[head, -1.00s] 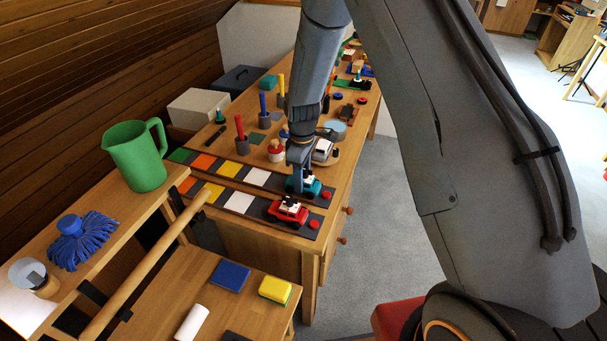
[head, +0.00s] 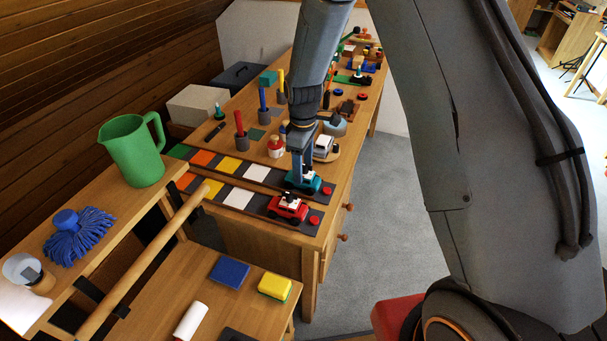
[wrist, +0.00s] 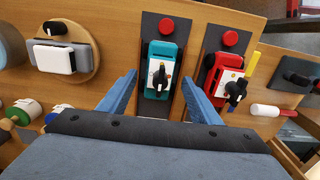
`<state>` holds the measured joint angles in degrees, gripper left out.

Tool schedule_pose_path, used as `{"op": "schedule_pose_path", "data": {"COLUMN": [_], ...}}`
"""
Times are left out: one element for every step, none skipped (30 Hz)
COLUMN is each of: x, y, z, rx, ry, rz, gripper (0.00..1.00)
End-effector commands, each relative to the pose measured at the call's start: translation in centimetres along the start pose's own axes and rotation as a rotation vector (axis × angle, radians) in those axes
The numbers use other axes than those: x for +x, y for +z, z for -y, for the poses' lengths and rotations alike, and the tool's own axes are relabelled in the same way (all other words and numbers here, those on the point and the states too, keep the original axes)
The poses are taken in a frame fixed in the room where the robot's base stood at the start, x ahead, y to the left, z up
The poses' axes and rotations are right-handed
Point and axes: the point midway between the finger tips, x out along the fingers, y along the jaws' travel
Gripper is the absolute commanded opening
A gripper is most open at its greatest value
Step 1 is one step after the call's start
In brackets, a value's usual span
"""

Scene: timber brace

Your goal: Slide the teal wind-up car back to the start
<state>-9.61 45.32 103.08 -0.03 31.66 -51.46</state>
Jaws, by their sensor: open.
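The teal wind-up car (head: 304,181) sits on the dark end of the rear track strip (head: 230,166), near a red button (head: 327,191). In the wrist view the teal car (wrist: 153,66) lies between and just beyond the two blue fingers of my gripper (wrist: 158,92), which are apart. A black winding key stands on its white top plate. In the head view my gripper (head: 302,172) points down at the car; whether it touches is unclear. A red car (head: 287,209) sits on the parallel front strip, also shown in the wrist view (wrist: 224,80), close beside the right finger.
The strips carry green, orange, yellow and white squares, clear left of the cars. A green jug (head: 133,150) stands left.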

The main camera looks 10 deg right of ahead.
Motion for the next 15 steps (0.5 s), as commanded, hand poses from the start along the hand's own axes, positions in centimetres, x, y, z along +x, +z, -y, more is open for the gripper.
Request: {"op": "schedule_pose_path", "data": {"x": [-0.8, -1.2, -1.7, -2.1, -2.5, -3.0, -3.3, -3.5, -3.8, -4.0, -4.1, -4.2, -4.3, -4.3, -4.3], "y": [-0.1, -0.1, 0.0, 0.0, 0.0, 0.0, 0.0, 0.0, 0.0, 0.0, 0.1, 0.1, 0.1, 0.1, 0.1], "z": [-0.1, -0.1, -0.1, -0.1, -0.1, -0.1, -0.1, -0.1, 0.0, 0.0, 0.0, 0.0, 0.0, 0.0, 0.0], "rx": [0.0, 0.0, 0.0, 0.0, 0.0, 0.0, 0.0, 0.0, 0.0, 0.0, 0.0, 0.0, 0.0, 0.0, 0.0], "ry": [0.003, 0.003, 0.002, 0.002, 0.002, 0.001, 0.001, 0.002, 0.001, 0.001, 0.0, 0.0, 0.0, 0.0, -0.001], "rz": [-0.002, -0.002, -0.001, -0.002, -0.002, -0.001, -0.001, -0.001, -0.001, 0.0, 0.0, 0.0, 0.001, 0.001, 0.001], "gripper": [0.58, 0.58, 0.58, 0.58, 0.58, 0.58, 0.58, 0.58, 0.58, 0.58, 0.58, 0.58, 0.58, 0.58, 0.58]}}
